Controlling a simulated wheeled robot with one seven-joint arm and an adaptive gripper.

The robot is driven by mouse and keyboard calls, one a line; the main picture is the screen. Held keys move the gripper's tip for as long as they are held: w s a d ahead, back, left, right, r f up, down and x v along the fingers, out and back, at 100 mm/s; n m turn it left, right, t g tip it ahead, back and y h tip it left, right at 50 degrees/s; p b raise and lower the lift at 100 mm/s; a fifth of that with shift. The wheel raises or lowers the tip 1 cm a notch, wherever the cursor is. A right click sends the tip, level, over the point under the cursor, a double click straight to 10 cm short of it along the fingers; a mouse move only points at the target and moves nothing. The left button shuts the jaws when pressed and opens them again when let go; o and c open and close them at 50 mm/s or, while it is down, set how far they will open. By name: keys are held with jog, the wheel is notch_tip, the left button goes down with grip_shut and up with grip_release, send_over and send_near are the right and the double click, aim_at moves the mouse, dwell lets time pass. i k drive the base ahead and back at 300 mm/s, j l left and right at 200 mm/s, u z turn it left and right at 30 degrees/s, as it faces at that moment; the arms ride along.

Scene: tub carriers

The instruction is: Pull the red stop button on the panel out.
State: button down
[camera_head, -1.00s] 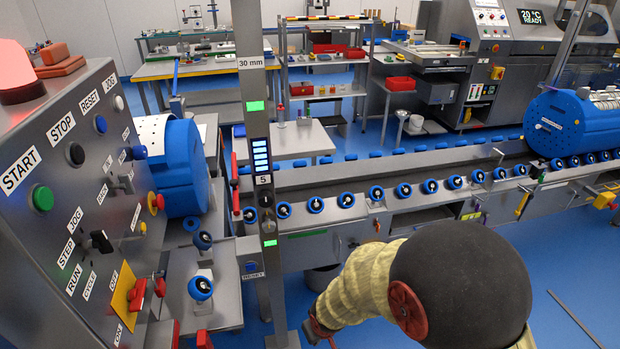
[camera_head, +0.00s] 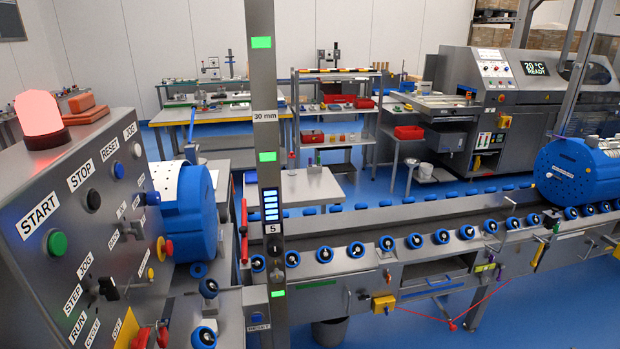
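The grey control panel (camera_head: 35,268) stands at the left, its face turned to the right and seen at a slant. The red stop button (camera_head: 168,247) is a mushroom knob on a yellow collar near the panel's right edge. I cannot tell from this angle whether it is pushed in or out. A black button (camera_head: 92,197) sits under the STOP label, and a green button (camera_head: 57,243) sits under START. My gripper is not in view.
A lit red lamp (camera_head: 41,117) stands on top of the panel. A grey post (camera_head: 266,160) rises right of the panel. A roller conveyor (camera_head: 400,235) with blue rollers runs to the right. A big blue drum (camera_head: 187,210) sits just behind the panel. Blue floor is free at lower right.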

aim_at(168, 248)
jog(key=u, duration=1.75)
